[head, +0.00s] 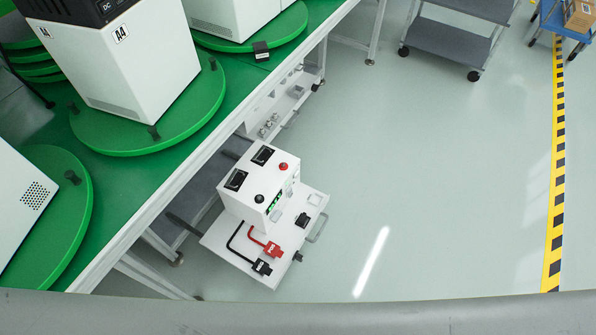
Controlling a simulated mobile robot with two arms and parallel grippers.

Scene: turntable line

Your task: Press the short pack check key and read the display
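A white tester box (258,178) stands on a white cart (226,239) beside the green line table. Its top carries two black panels, a red knob (283,166) and a black knob (259,198). Its front face, seen at a steep angle, has a small lit green display (274,206) and small dark parts. The display's text is too small to read, and I cannot tell which part is the short pack check key. A red clamp (271,249) and a black clamp (262,267) lie on the cart in front of the box. Neither of my grippers is in view.
The green table (122,187) runs diagonally along the left, with white units on green turntables (173,128). A grey trolley (447,42) stands at the top right. A yellow-black floor line (557,190) runs down the right. The floor between cart and line is clear.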

